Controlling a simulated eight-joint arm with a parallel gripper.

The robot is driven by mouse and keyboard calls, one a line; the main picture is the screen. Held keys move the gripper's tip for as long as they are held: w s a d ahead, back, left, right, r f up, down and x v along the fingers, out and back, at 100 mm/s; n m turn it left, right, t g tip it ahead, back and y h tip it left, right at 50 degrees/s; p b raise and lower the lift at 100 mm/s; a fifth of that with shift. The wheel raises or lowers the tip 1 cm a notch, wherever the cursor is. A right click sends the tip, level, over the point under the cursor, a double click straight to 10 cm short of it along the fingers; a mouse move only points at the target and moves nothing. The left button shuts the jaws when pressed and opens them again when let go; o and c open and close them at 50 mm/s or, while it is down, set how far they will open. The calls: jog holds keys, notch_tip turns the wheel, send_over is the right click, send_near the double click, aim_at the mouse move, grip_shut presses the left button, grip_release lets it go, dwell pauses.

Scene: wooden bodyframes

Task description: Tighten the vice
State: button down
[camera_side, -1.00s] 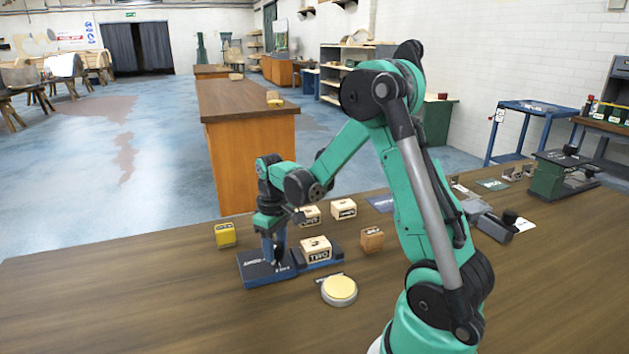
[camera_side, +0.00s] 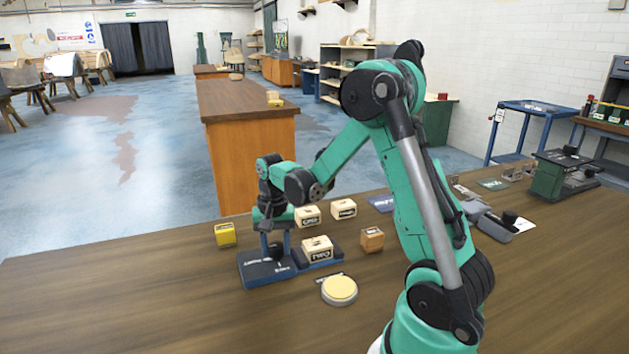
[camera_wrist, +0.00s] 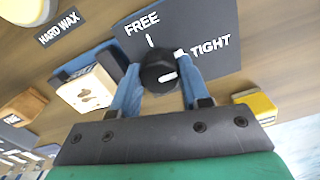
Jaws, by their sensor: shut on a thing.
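The vice (camera_side: 262,277) is a dark blue base on the wooden bench. A pale wooden block (camera_side: 317,247) sits at its right part; both also show in the wrist view, the block (camera_wrist: 88,90) at left and the vice's plate (camera_wrist: 215,20) at top. The plate reads FREE and TIGHT, each with a white tick. My gripper (camera_side: 277,253) points down over the vice. In the wrist view its blue fingers (camera_wrist: 155,80) are shut on a round black knob (camera_wrist: 155,68). The knob's white mark faces right, towards the TIGHT side. The block's contact with the jaws is unclear.
A yellow block (camera_side: 225,235) stands left of the vice and a brown block (camera_side: 372,239) right. Two pale blocks (camera_side: 307,216) (camera_side: 344,209) stand behind. A round cream-topped tin (camera_side: 339,290) is in front. The front left of the bench is clear.

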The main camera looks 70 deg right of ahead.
aim_at(276, 245)
jog(key=shift+m, duration=1.1)
jog(key=shift+c, duration=2.1)
grip_release()
jog(key=shift+r, duration=2.85)
